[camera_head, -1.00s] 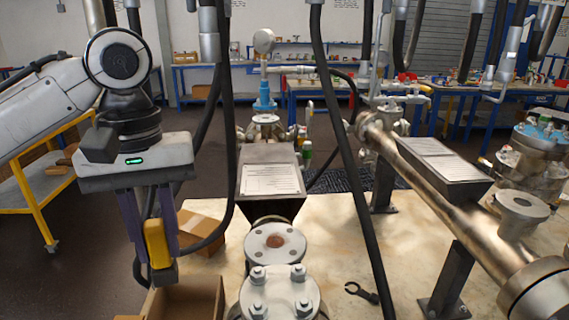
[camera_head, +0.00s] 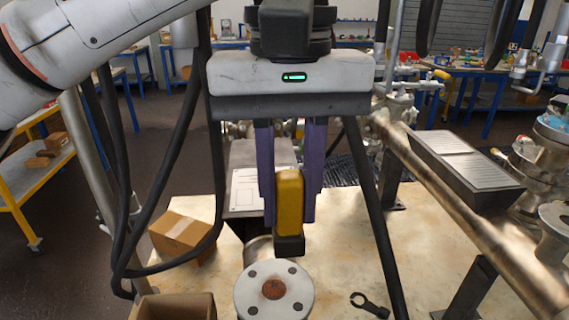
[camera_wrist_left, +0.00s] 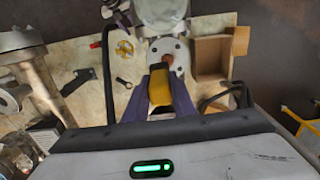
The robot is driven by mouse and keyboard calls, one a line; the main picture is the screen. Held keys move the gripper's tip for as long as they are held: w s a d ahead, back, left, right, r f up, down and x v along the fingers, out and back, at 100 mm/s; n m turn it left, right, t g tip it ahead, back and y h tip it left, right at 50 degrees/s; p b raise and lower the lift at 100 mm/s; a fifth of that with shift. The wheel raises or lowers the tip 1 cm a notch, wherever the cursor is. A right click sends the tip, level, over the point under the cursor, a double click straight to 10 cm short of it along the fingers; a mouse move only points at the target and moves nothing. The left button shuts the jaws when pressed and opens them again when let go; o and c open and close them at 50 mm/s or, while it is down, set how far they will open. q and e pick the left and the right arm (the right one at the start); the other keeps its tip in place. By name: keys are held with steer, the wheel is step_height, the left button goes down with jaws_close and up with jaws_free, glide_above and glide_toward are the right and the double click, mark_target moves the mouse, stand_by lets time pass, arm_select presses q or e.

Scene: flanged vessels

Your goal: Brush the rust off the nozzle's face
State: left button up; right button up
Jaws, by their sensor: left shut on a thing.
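The nozzle (camera_head: 250,300) has a round grey flange face with several bolt holes, and a rusty brown patch (camera_head: 274,289) at its centre. It stands at the bottom middle of the head view. My left gripper (camera_head: 289,215) is shut on a yellow brush (camera_head: 289,190) with a dark lower end. The brush hangs upright above and slightly behind the nozzle face in the head view, apart from it in that view. The left wrist view shows the brush (camera_wrist_left: 158,84) close to the flange (camera_wrist_left: 181,54), partly covering it; contact cannot be told there. My right gripper is not seen.
An open cardboard box (camera_head: 182,306) and a closed carton (camera_head: 183,235) stand left of the nozzle. A black wrench (camera_head: 369,304) lies to the right on the bench (camera_head: 415,265). A large pipe (camera_head: 480,215) runs along the right. Dark hoses hang close to my left arm.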

mark_target(291, 235)
arm_select(q)
steer(key=shift+w+d+f, duration=0.1)
steer(key=shift+w+f, duration=0.15)
steer(key=shift+w, duration=0.15)
steer(key=shift+s+f, duration=0.35)
steer(key=shift+f, duration=0.45)
step_height(291, 235, down, 6)
steer(key=shift+w+r, duration=0.1)
steer(key=shift+a, duration=2.1)
steer(key=d, duration=0.4)
step_height(291, 235, up, 2)
steer(key=shift+d+r, duration=0.1)
steer(key=shift+d, duration=0.05)
steer(key=shift+r, duration=2.9)
